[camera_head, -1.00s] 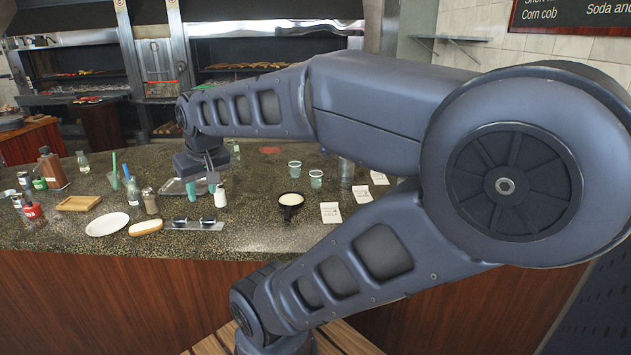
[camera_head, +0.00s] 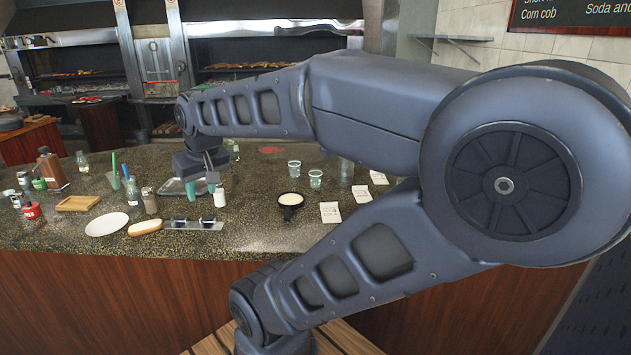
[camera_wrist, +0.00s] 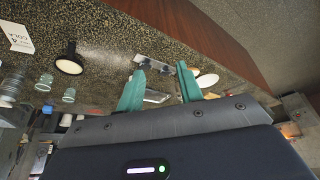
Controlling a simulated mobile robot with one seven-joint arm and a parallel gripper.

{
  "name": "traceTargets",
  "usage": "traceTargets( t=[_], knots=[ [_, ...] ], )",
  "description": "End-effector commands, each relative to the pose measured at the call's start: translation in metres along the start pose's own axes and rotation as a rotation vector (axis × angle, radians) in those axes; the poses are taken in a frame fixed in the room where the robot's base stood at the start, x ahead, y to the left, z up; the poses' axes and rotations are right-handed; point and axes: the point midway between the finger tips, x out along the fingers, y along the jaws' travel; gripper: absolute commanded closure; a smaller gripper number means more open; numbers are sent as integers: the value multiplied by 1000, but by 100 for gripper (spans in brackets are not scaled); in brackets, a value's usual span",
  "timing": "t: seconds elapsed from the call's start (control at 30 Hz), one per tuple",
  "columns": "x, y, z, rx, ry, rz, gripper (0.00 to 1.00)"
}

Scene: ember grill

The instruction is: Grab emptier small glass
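Two small clear glasses stand on the dark speckled counter right of centre in the head view. The farther glass (camera_head: 294,169) is a little left of the nearer glass (camera_head: 315,179). They also show at the left of the wrist view, as one glass (camera_wrist: 45,82) and another glass (camera_wrist: 69,96). I cannot tell which holds less. My gripper (camera_head: 201,192) is well to the left of both glasses, above the counter, with its teal fingers apart. In the wrist view my gripper (camera_wrist: 161,68) has nothing between its fingers.
Bottles and a plate (camera_head: 107,224) stand left.

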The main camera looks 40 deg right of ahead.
Motion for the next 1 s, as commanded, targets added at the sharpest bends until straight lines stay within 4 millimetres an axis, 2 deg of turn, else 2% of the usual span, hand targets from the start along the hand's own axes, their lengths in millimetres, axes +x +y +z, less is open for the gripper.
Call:
traceTargets(
  t=[0.2, 0.27, 0.4, 0.43, 0.77, 0.87, 1.0],
  knots=[
    [0, 0, 0, 0, 0, 0, 64],
    [0, 0, 0, 0, 0, 0, 54],
    [0, 0, 0, 0, 0, 0, 26],
    [0, 0, 0, 0, 0, 0, 23],
    [0, 2, -4, 14, -2, 1, 23],
    [2, 10, -17, 57, -10, 3, 23],
    [7, 31, -47, 170, -25, 13, 23]
  ],
)
